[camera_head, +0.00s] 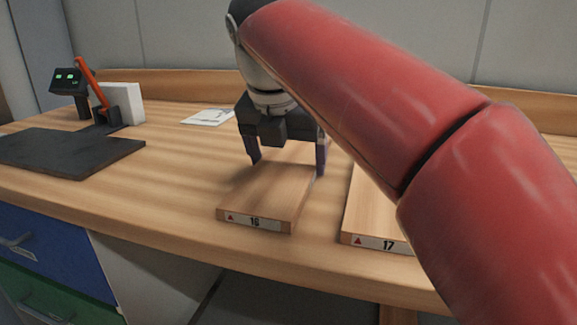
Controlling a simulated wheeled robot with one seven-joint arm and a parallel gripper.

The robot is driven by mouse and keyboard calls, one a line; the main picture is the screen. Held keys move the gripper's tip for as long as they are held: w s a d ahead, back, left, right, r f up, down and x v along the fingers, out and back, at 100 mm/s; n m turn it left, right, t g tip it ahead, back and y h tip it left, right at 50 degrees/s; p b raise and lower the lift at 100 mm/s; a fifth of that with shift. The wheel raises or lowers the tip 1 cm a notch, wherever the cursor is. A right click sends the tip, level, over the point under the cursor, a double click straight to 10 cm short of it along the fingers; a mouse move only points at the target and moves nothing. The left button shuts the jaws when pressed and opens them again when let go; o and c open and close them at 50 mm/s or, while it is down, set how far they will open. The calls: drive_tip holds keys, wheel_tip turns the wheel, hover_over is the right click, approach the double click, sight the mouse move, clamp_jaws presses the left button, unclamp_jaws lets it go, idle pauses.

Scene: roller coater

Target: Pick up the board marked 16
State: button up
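The board marked 16 (262,199) is a flat wooden block lying on the wooden table, with a white label on its front edge. My gripper (287,166) is above the far part of this board, pointing down. Its two dark fingers are spread apart, one near the board's left side and one near its right side. I cannot tell whether the fingertips touch the board. The far end of the board is partly hidden by the gripper.
The board marked 17 (372,215) lies to the right, partly hidden by my red arm. A dark mat (70,152), a device with a green-lit display (68,80), an orange-handled tool (92,82) and a white sheet (209,117) are on the table (160,180). A wall stands behind.

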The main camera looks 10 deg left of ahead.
drive_tip(key=c, duration=0.3)
